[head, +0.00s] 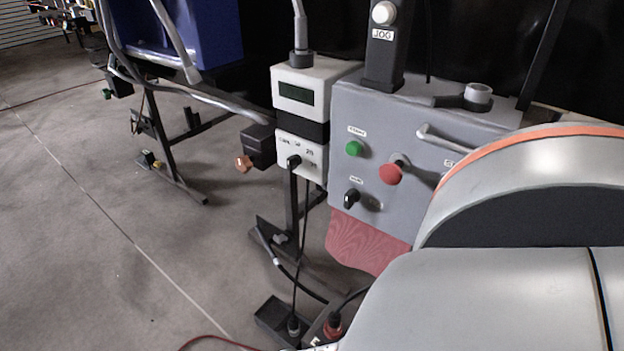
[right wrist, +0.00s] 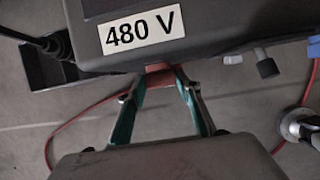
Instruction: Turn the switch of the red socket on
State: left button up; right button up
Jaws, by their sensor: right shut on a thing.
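In the head view a red plug or socket (head: 333,326) sits low at the bottom centre, with a black cable, partly cut off by my right arm. In the right wrist view a dark grey box (right wrist: 225,32) bears a "480 V" label (right wrist: 142,30). A small red part (right wrist: 160,68) shows under its edge. My right gripper (right wrist: 160,77) has its teal fingers closed in on this red part; the contact is partly hidden by the box. I cannot tell whether the red part is the switch. My left gripper is in neither view.
A grey control panel (head: 400,120) with green and red buttons stands above the socket, a white display unit (head: 300,110) beside it. A black tray (right wrist: 45,65) and a black knob (right wrist: 267,68) flank the gripper. A red cable (right wrist: 75,115) lies on the floor.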

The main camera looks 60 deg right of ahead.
jog(key=o, duration=1.1)
jog(key=shift+a+r, duration=0.1)
jog(key=v, duration=0.7)
jog(key=shift+w+r, duration=0.1)
jog(key=shift+r, duration=0.05)
